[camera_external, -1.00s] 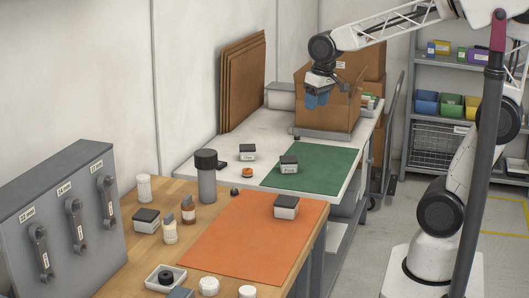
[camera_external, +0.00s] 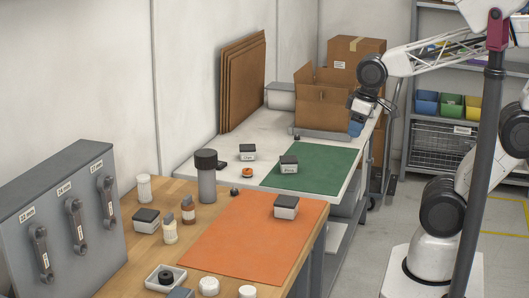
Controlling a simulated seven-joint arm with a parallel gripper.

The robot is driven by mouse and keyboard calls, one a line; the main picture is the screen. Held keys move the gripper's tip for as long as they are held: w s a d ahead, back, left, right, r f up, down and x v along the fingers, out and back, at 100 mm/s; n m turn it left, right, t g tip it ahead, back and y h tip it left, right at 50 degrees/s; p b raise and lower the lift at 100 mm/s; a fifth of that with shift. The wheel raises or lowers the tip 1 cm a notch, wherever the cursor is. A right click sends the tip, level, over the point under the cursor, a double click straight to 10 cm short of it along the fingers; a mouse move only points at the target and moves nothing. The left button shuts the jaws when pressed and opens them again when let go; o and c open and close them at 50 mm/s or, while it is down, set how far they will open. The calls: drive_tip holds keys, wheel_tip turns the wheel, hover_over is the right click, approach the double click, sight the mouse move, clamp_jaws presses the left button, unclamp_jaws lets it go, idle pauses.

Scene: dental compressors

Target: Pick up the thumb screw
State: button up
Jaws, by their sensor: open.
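I cannot tell for certain which small part is the thumb screw. A small dark knob-like piece (camera_external: 234,191) stands on the wooden bench near its back edge, right of a dark-capped grey cylinder (camera_external: 207,182). Another small dark piece (camera_external: 297,138) lies on the white table near the carton, and either could be the thumb screw. My gripper (camera_external: 356,129), with blue fingers, hangs at the right side of the white table, in front of the carton's right side. It is open and appears empty, well away from both pieces.
A green mat (camera_external: 325,170) and an orange mat (camera_external: 255,240) carry small labelled boxes. An open carton (camera_external: 322,105) stands at the back. An orange-brown round part (camera_external: 247,172) lies on the white table. A grey lever panel (camera_external: 70,225) fills the left; bottles stand beside it.

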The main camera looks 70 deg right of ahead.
drive_tip(key=shift+o, duration=0.7)
drive_tip(key=shift+w, duration=0.1)
drive_tip(key=w+f+n+g, duration=0.1)
drive_tip(key=w+n, duration=0.8)
drive_tip(key=w, duration=1)
drive_tip(key=w+f+n, duration=0.5)
drive_tip(key=w+f, duration=0.1)
drive_tip(key=w, duration=0.3)
drive_tip(key=w+f+n+g, duration=0.1)
drive_tip(key=w+f+n, duration=0.4)
drive_tip(key=w, duration=0.5)
drive_tip(key=shift+w+a+f+g, duration=0.15)
drive_tip(key=shift+a+f+g, duration=0.15)
drive_tip(key=shift+a+f, duration=0.2)
